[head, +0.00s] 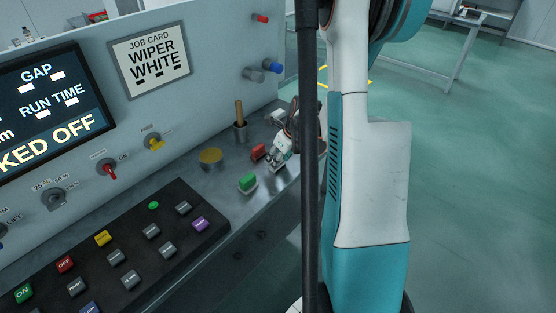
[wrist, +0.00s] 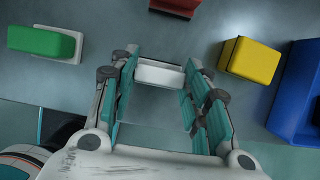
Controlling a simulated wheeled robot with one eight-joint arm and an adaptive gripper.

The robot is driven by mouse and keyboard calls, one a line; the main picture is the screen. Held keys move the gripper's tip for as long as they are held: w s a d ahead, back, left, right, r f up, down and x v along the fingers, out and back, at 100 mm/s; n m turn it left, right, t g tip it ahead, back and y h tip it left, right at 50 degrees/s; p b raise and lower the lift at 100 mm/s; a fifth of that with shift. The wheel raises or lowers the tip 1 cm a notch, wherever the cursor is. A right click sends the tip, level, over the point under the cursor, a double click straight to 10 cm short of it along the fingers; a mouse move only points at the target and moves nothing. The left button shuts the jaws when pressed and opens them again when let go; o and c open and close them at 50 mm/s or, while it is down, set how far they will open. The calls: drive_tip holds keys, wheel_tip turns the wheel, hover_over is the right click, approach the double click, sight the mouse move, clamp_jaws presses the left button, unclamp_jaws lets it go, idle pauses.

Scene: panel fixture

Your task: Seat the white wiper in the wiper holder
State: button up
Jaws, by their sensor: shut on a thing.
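The white wiper (wrist: 160,72) is a small white block between the teal pads of my gripper (wrist: 158,85) in the wrist view. My gripper is shut on it. In the head view my gripper (head: 281,156) is low over the right end of the grey ledge, just right of a red block and beyond a green block. The wiper cannot be made out clearly there. I cannot pick out the wiper holder for certain in either view. Whether the wiper touches the surface below it cannot be told.
A green block (wrist: 42,41) on a pale base, a red block (wrist: 175,7), a yellow block (wrist: 250,60) and a blue object (wrist: 300,92) surround my gripper. The job card (head: 150,58) reads WIPER WHITE.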

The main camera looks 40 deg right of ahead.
wheel_tip(320, 180, up, 20)
drive_tip(key=p, duration=0.7)
drive_tip(key=shift+s+f, duration=0.1)
drive_tip(key=shift+f, duration=0.05)
